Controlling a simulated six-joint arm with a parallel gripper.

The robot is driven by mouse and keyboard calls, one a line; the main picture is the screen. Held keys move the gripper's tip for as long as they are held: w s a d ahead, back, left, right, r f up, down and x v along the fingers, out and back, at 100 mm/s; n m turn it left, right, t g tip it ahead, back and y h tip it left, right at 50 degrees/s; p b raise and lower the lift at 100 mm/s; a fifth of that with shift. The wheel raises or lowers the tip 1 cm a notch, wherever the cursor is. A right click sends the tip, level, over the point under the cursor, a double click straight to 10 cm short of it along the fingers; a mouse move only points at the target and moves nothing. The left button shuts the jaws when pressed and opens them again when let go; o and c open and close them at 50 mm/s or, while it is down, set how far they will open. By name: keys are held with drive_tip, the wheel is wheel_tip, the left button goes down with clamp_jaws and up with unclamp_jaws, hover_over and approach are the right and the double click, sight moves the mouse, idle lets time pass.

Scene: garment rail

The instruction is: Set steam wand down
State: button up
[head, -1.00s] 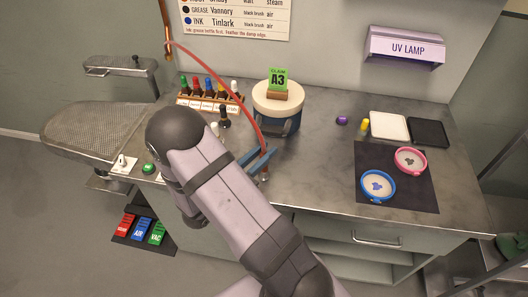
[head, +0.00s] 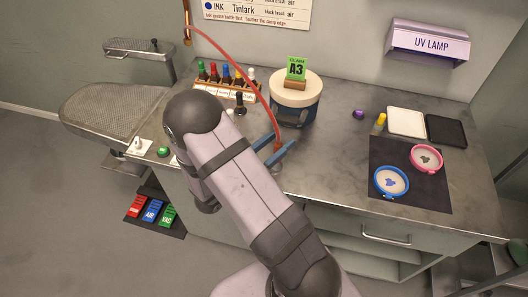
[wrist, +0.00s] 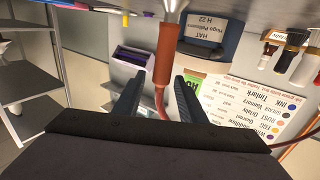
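The steam wand has a copper-orange handle (wrist: 167,52) and a red hose (head: 247,75). In the head view the hose arches down from the wall pipe to the wand between my fingers. My gripper (head: 275,149) has two blue fingers, spread apart, low over the front of the counter. In the wrist view my gripper (wrist: 160,78) is open around the wand, with a clear gap on the left side; contact on the right cannot be told. The wand stands roughly upright at the counter surface; its lower end is mostly hidden.
A bottle rack (head: 227,88) stands at back left, an ironing board (head: 115,108) at far left. A dark mat (head: 410,160) with two dishes lies right.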

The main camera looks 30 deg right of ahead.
drive_tip(key=b+v, duration=0.3)
drive_tip(key=v, duration=0.9)
drive_tip(key=shift+b, duration=0.35)
